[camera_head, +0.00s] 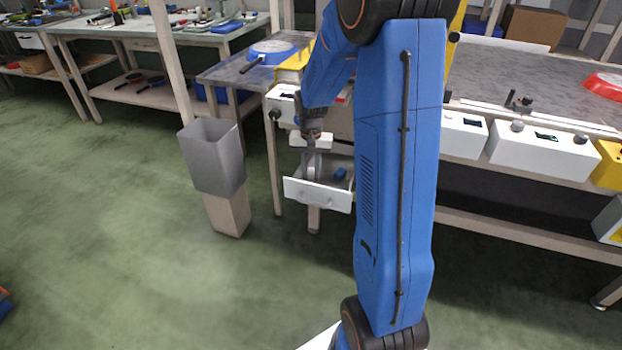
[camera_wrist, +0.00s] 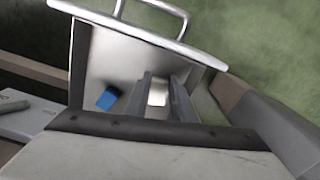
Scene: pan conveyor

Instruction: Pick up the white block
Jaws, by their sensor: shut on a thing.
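The white block (camera_wrist: 158,95) shows between the two dark fingers of my gripper (camera_wrist: 163,80) in the wrist view. The gripper is shut on it. In the head view my gripper (camera_head: 313,168) points down into an open drawer (camera_head: 318,195). The block cannot be made out clearly there. The drawer also shows in the wrist view (camera_wrist: 150,42), with its metal floor under the fingers. I cannot tell whether the block still touches the floor.
A blue block (camera_wrist: 107,98) lies in the drawer beside my gripper; it also shows in the head view (camera_head: 340,173). The drawer's front has a handle (camera_wrist: 183,15). A grey bin (camera_head: 213,160) stands left of the drawer. A red pan (camera_head: 604,84) sits far right.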

